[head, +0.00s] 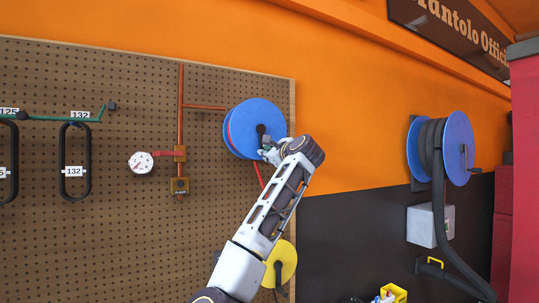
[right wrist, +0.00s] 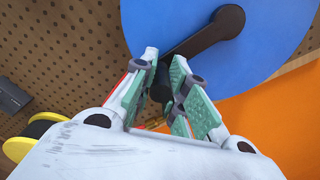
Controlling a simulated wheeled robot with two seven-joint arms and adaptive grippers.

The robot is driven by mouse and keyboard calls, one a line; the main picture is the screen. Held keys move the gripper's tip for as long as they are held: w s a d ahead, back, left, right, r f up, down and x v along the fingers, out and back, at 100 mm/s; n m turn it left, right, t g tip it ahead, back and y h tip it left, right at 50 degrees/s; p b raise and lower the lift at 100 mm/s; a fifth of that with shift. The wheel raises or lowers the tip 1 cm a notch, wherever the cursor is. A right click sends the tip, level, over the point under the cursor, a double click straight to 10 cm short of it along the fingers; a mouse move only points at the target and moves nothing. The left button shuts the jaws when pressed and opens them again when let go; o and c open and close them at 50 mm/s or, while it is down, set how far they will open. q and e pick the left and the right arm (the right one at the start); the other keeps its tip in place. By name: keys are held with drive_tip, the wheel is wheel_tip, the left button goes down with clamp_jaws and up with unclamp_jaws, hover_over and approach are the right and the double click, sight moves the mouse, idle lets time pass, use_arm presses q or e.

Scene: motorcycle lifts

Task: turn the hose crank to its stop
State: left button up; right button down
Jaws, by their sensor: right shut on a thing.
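The blue hose reel (head: 250,115) hangs on the pegboard near its right edge, and it fills the top of the right wrist view (right wrist: 272,45). Its dark crank arm (right wrist: 205,36) runs from the hub down and left to a black handle (right wrist: 160,82). My right gripper (head: 270,151) is in front of the reel's lower right part. In the right wrist view its fingers (right wrist: 164,64) are on either side of the handle, shut on it. The fingers partly hide the handle. My left gripper is not in view.
A yellow reel (head: 289,262) hangs below the blue one. A pressure gauge (head: 141,162) and copper pipes (head: 181,110) are to the left. A second blue reel (head: 458,135) with a dark hose is on the wall at right, above a grey box (head: 421,226).

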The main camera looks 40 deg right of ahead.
drive_tip(key=shift+w+a+f, duration=0.3)
drive_tip(key=shift+a+f, duration=0.05)
drive_tip(key=shift+a, duration=0.05)
drive_tip(key=c, duration=1.4)
unclamp_jaws()
drive_tip(key=shift+a+r, duration=0.1)
drive_tip(key=shift+o, duration=0.2)
drive_tip(key=shift+a+r, duration=0.1)
drive_tip(key=shift+r, duration=0.1)
drive_tip(key=shift+s, duration=0.1)
drive_tip(key=shift+s, duration=0.4)
drive_tip(key=v, duration=1.1)
drive_tip(key=shift+w+f, duration=0.1)
